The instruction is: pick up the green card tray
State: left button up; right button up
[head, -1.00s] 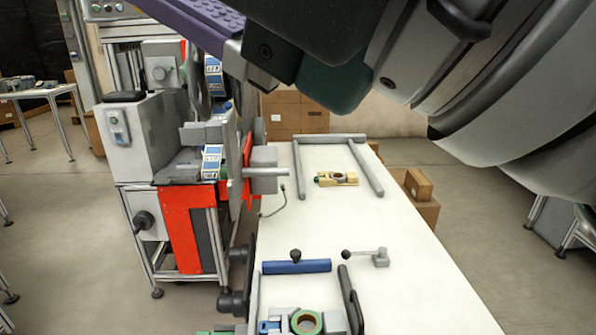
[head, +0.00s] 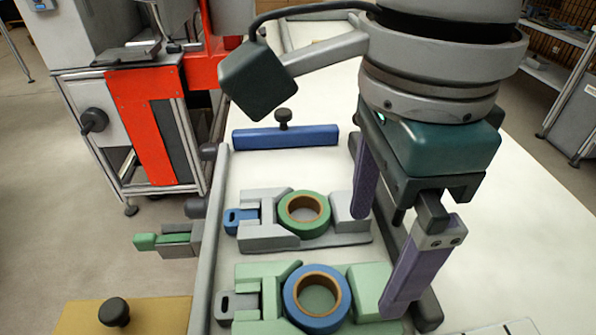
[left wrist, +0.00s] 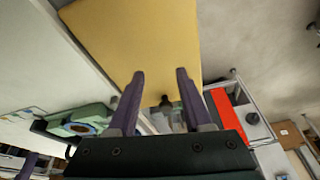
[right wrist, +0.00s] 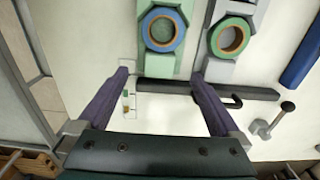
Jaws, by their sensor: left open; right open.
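The light green card tray (head: 371,280) lies on the white table at the bottom of the head view, with a blue tape reel (head: 342,296) on it. In the right wrist view the tray (right wrist: 159,68) lies straight ahead, between and beyond the fingertips. My right gripper (head: 377,265) is open and empty, above the right end of the tray; its fingers hide part of it. The tray also shows at the left of the left wrist view (left wrist: 92,112). My left gripper (left wrist: 160,74) is open and empty, beside a yellow panel, apart from the tray.
A grey tray (head: 345,240) with a green tape reel (head: 320,225) lies just behind the green tray. A blue bar (head: 285,138) with a black knob stands further back. A dark rail (right wrist: 165,88) crosses near my right fingers. The yellow panel (head: 75,318) is at lower left.

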aim_at(363, 288)
jog(key=shift+s+f, duration=0.25)
jog(key=shift+f, duration=0.85)
jog(key=f, duration=0.5)
jog(key=shift+w+d+f+b, duration=0.1)
jog(key=shift+w+d+b, duration=0.05)
jog(key=shift+w+b, duration=0.15)
grip_shut()
